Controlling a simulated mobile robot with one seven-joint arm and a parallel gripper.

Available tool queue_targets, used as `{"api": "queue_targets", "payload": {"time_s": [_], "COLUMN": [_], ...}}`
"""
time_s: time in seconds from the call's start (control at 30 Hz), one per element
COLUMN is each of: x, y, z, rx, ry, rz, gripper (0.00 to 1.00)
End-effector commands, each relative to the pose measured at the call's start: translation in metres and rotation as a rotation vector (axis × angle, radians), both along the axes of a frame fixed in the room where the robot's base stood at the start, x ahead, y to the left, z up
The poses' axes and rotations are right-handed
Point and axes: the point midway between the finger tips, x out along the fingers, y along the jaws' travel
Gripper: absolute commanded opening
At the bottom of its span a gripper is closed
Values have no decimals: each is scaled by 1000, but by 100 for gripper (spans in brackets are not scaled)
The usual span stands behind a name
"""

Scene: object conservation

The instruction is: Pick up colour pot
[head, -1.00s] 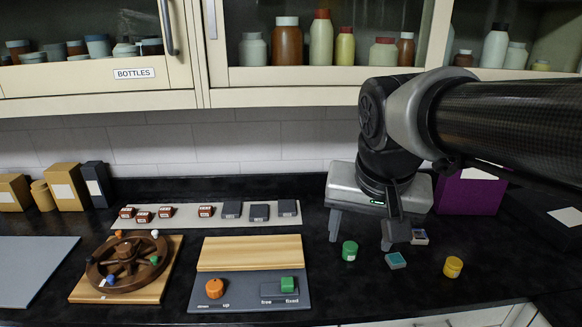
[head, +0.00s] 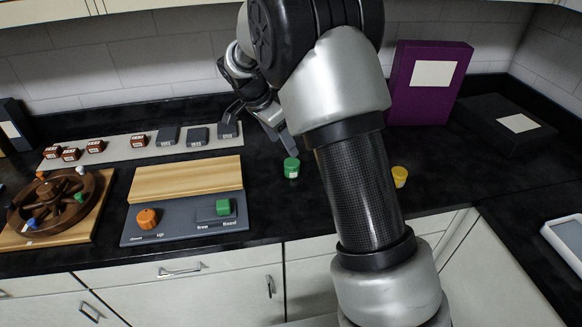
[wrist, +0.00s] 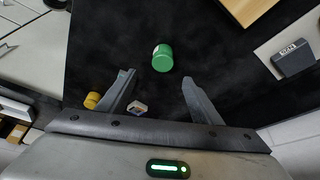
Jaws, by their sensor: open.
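A small green pot (head: 291,167) stands on the black counter, just right of the control panel in the head view. In the wrist view the green pot (wrist: 162,58) lies just beyond the fingertips, centred on the gap between them. My gripper (wrist: 158,82) is open, with nothing held between its fingers. In the head view my gripper (head: 262,128) is above the counter, behind the green pot, partly hidden by my arm. A yellow pot (head: 399,177) stands farther right, beyond my arm; it also shows at the left in the wrist view (wrist: 91,100).
A panel with orange and green knobs (head: 187,215) lies left of the green pot. A wooden wheel (head: 60,203) is at far left. A pale strip with labelled blocks (head: 112,150) runs behind. A purple box (head: 428,85) stands back right.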

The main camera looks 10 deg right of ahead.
Motion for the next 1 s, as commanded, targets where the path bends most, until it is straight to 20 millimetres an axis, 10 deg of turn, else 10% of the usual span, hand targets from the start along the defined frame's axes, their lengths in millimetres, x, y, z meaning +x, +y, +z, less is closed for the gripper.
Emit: {"api": "queue_targets", "payload": {"time_s": [0.3, 1.0], "x": [10, 23], "y": [-20, -33], "z": [-55, -112], "rx": [1, 1], "ry": [2, 0], "rz": [1, 1], "gripper": [59, 59]}}
